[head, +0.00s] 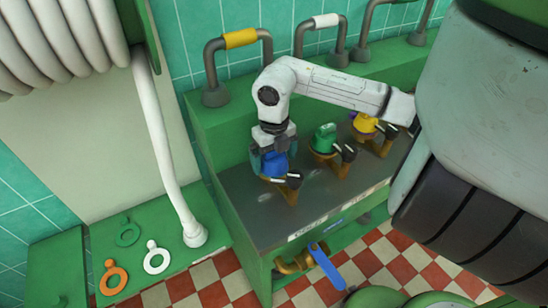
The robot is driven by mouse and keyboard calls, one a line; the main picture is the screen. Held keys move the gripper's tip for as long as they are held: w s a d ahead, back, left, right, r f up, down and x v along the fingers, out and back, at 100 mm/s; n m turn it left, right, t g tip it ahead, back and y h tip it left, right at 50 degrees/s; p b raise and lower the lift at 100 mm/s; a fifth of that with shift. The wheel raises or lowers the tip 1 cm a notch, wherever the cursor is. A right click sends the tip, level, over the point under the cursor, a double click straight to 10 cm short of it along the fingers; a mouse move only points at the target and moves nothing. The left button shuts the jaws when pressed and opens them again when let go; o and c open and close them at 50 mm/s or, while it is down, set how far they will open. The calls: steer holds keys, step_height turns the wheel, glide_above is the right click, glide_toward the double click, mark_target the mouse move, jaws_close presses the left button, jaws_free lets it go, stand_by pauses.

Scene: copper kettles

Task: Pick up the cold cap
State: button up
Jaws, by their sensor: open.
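A blue cap (273,166), probably the cold one, sits on a brass-coloured fitting at the left end of a row on the grey metal top (246,211). A green cap (324,137) and a yellow cap (366,123) sit on similar fittings to its right. My gripper (273,153) points down at the blue cap, with its open fingers at the cap's upper part on either side. I cannot tell whether the fingers touch it. The gripper hides part of the cap's top.
Bent pipes, one with a yellow band (240,39) and one with a white band (326,20), stand behind. A blue lever (326,268) sticks out at the front. A white hose (168,150) hangs left, above orange (113,283), white (156,261) and green (127,236) rings.

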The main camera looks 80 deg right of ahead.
steer(key=shift+c, duration=0.2)
steer(key=c, duration=0.7)
steer(key=shift+c, duration=0.2)
steer(key=shift+r, duration=0.15)
steer(key=shift+r, duration=0.25)
step_height(320, 180, up, 2)
steer(key=shift+b, duration=0.35)
steer(key=s+a+r, duration=0.1)
steer(key=s+r, duration=0.4)
steer(key=r, duration=0.1)
steer(key=shift+s+r+b, duration=0.2)
steer(key=shift+r+b, duration=0.1)
steer(key=shift+b, duration=0.15)
steer(key=s+a+r+b, duration=0.1)
steer(key=s+a+r, duration=0.1)
steer(key=s, duration=0.6)
steer(key=shift+a+r, duration=0.15)
steer(key=shift+r, duration=0.7)
steer(key=shift+s, duration=0.1)
